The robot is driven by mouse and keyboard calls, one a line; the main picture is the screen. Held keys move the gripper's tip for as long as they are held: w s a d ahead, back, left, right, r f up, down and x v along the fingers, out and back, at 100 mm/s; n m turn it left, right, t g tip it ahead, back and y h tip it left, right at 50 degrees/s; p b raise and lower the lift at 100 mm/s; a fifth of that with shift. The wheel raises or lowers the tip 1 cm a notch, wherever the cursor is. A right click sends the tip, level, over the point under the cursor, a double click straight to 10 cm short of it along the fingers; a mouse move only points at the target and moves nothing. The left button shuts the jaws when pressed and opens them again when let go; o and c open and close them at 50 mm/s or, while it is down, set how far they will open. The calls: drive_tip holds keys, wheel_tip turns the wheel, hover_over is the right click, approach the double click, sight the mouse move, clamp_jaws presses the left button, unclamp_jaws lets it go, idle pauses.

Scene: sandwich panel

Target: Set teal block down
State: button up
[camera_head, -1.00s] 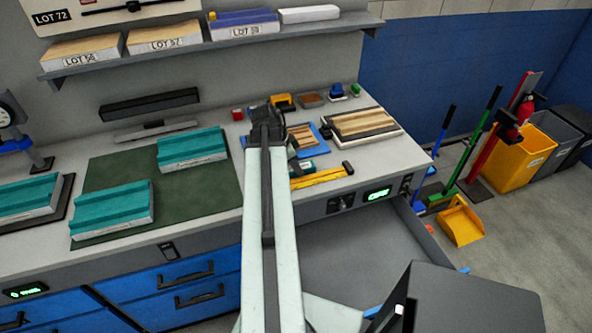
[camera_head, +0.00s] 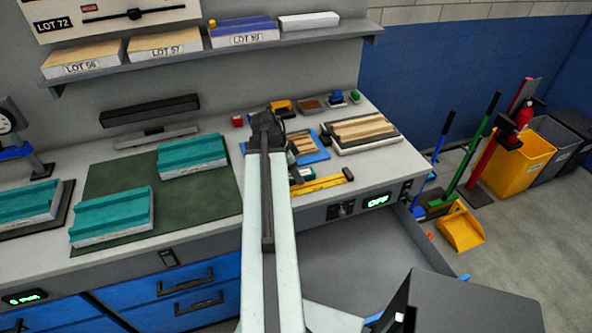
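Two large teal ridged blocks with pale bases lie on the dark green mat (camera_head: 190,200): one front left (camera_head: 112,212), one back right (camera_head: 192,156). A third teal block (camera_head: 28,204) lies on a dark tray (camera_head: 62,205) at the far left. My gripper (camera_head: 290,152) is beyond the end of my pale arm, over the back right of the bench. My arm hides most of it, so its fingers and anything in them cannot be made out.
A board with wooden strips (camera_head: 362,130) and a yellow tool (camera_head: 320,184) lie right of my arm. An open grey drawer (camera_head: 350,250) juts out below the bench. A shelf (camera_head: 210,55) with lot-labelled panels hangs above. The mat's front right is clear.

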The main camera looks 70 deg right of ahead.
drive_tip(key=p+v, duration=1)
drive_tip(key=v, duration=0.1)
drive_tip(key=shift+r, duration=0.4)
drive_tip(key=shift+w+a, duration=0.1)
drive_tip(key=shift+w, duration=0.1)
drive_tip(key=w+a+f+n+t, duration=0.1)
drive_tip(key=w+a+n+t, duration=0.2)
drive_tip(key=w+a+n, duration=1.7)
drive_tip(key=w+a+n+y, duration=0.1)
drive_tip(key=w+a+n, duration=0.1)
drive_tip(key=a, duration=0.9)
drive_tip(key=w+a+n+y, duration=0.1)
drive_tip(key=w+a+n, duration=0.2)
drive_tip(key=a, duration=0.8)
drive_tip(key=w+a+n, duration=0.3)
drive_tip(key=w+a, duration=0.3)
drive_tip(key=a, duration=0.6)
drive_tip(key=shift+w+f+y, duration=0.25)
drive_tip(key=shift+f+y, duration=0.15)
